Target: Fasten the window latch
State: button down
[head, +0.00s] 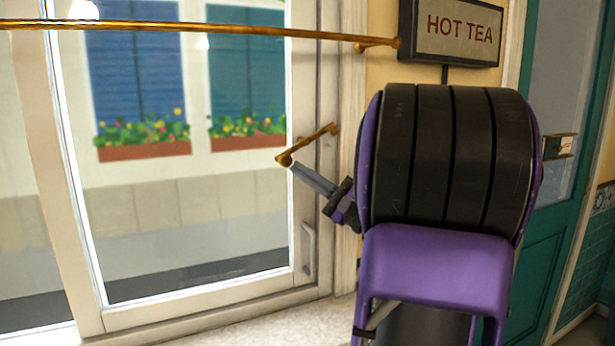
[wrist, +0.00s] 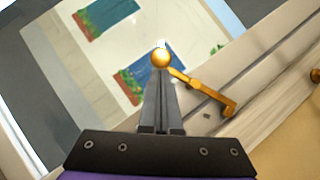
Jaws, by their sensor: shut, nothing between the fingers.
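The window latch (head: 308,145) is a brass lever on the right side of the window frame (head: 304,215). It slants from its upper-right end down and left to a round knob (head: 284,159). In the wrist view the latch (wrist: 205,92) runs from the knob (wrist: 160,57) down and right to its mount on the frame. My gripper (head: 294,167) is shut and empty, with its fingertips right at the knob end. In the wrist view my gripper (wrist: 161,72) points at the knob, and the tips overlap its lower edge. I cannot tell whether they touch it.
A brass rod (head: 200,28) crosses the window above the latch. A pale pull handle (head: 309,248) is on the frame below. A "HOT TEA" sign (head: 458,30) hangs at upper right, beside a green door (head: 545,225). A pale sill (head: 270,320) lies below the window.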

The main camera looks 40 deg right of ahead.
jog(key=a+m, duration=0.1)
jog(key=r+m+t+h+b, duration=0.1)
jog(key=m, duration=0.1)
jog(key=shift+w+a+r+h, duration=0.1)
jog(key=shift+w+a+h, duration=0.1)
jog(key=shift+a+h, duration=0.15)
jog(key=shift+a+r, duration=0.1)
jog(key=shift+r, duration=0.15)
dwell(0.3)
jog(key=s+d+f+b, duration=0.2)
jog(key=s+f+b, duration=0.3)
jog(key=s+f, duration=0.4)
jog(key=shift+s+d, duration=0.2)
jog(key=shift+r, duration=0.1)
dwell(0.4)
